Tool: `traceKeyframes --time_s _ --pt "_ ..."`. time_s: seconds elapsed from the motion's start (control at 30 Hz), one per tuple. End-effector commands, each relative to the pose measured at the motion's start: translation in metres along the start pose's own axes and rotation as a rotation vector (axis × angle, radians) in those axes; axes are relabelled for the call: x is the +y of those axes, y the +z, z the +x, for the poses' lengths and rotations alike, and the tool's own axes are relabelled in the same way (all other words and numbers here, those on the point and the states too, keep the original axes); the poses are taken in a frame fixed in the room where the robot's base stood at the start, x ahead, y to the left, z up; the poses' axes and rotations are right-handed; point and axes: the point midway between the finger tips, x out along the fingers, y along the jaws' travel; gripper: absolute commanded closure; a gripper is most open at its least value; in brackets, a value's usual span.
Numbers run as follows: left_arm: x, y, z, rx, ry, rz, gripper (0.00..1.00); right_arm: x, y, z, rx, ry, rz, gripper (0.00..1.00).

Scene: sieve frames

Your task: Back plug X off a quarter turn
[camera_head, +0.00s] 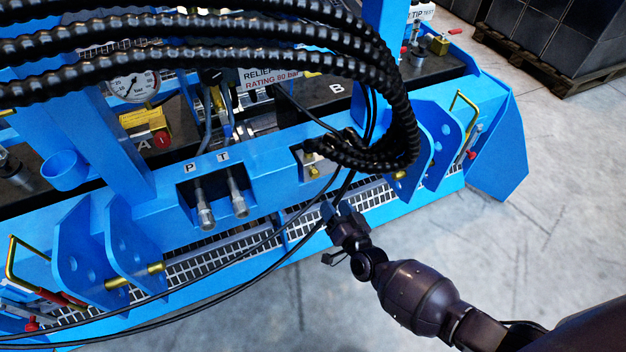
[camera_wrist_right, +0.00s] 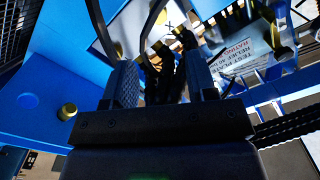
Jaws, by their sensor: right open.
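My right gripper (camera_head: 341,214) is open in front of the blue frame, just below a recess in its front bar. A small brass fitting (camera_head: 313,171) shows in that recess, partly covered by black hoses, and I cannot tell for sure that it is plug X. In the right wrist view my two ridged fingers (camera_wrist_right: 161,62) stand apart. Beyond them are a white plate with an X mark (camera_wrist_right: 168,25), a brass fitting (camera_wrist_right: 157,46) and dark round parts. No grip on a plug shows. My left gripper is not in view.
Thick black corrugated hoses (camera_head: 400,120) loop down close above my right gripper, and thin black cables (camera_head: 270,240) cross beside it. Hose couplings P (camera_head: 203,205) and T (camera_head: 237,195) stand to the left. Open floor (camera_head: 500,260) lies at right.

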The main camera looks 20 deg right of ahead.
Motion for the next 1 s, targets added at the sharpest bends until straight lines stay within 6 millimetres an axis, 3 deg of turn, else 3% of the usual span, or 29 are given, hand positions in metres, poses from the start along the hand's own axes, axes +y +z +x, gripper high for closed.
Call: traceKeyframes --time_s 0.27,0.7,1.0 --pt "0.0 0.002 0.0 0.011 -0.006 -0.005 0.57 0.002 0.003 0.022 0.014 0.008 0.011 0.48" --pt "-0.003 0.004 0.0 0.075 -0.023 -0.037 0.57 0.003 0.004 0.088 0.01 0.008 0.009 0.48" --pt "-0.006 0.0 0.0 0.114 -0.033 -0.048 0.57 0.002 0.001 0.11 0.012 0.007 0.009 0.48"
